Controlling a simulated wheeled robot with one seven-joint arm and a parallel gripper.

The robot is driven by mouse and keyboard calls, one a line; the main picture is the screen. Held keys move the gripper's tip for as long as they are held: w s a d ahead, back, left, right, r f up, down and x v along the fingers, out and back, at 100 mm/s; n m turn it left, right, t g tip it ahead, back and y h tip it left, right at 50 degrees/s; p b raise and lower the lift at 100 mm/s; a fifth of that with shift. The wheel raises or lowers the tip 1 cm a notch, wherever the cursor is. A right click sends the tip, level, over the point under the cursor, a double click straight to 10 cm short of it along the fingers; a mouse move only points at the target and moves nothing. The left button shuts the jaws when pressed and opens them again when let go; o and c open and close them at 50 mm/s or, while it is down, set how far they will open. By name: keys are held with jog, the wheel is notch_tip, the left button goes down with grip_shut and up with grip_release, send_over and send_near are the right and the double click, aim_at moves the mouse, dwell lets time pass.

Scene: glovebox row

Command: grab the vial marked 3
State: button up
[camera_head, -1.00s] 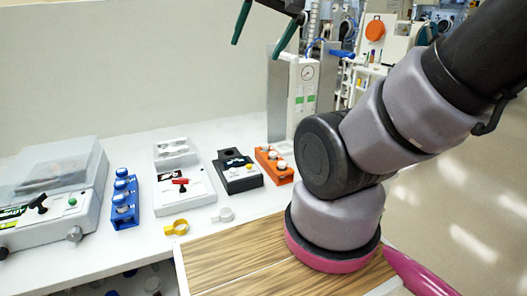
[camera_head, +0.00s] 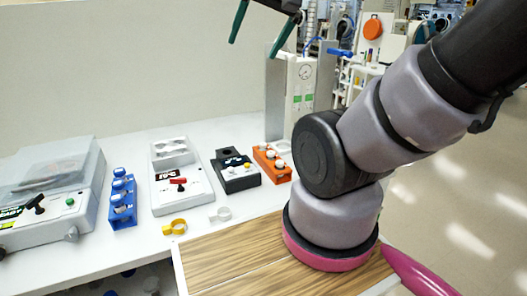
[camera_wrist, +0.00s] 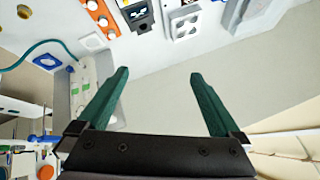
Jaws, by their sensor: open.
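Vials with pale caps stand in an orange rack (camera_head: 282,174) at the right of the bench. Blue-capped vials stand in a blue rack (camera_head: 122,221) at the left. I cannot read a 3 on any vial. My gripper (camera_head: 253,45) hangs high above the back of the bench, cut off by the top edge of the head view. In the wrist view my gripper (camera_wrist: 158,74) has its two green fingers wide apart with nothing between them. The orange rack (camera_wrist: 101,12) shows at the top left there, well away from the fingertips.
Between the racks stand a white device with a red lever (camera_head: 183,192) and a black device (camera_head: 237,178). A grey lidded machine (camera_head: 85,205) is at the far left. Yellow (camera_head: 175,227) and white rings lie in front. A gauge column (camera_head: 303,95) rises behind the orange rack.

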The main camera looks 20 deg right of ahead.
jog(key=c, duration=0.4)
jog(key=shift+w+f+g, duration=0.15)
jog(key=shift+g, duration=0.15)
jog(key=c, duration=0.4)
jog(key=w+d+f+m+g+y, duration=0.6)
jog(key=w+f+m, duration=0.4)
jog(key=f, duration=0.4)
jog(key=w+d+f+m+t+y, duration=0.25)
jog(key=w+d+f+m, duration=0.2)
jog(key=d+f, duration=0.45)
jog(key=m+t, duration=0.5)
jog(key=m, duration=0.1)
send_near(263, 151)
jog(key=shift+g+y, duration=0.25)
jog(key=shift+y, duration=0.1)
jog(key=w+a, duration=0.1)
jog(key=w, duration=0.1)
jog(key=w+a+f, duration=0.1)
jog(key=a, duration=0.1)
jog(key=w+a, duration=0.2)
jog(key=shift+w+f, duration=0.35)
jog(key=shift+f, duration=0.05)
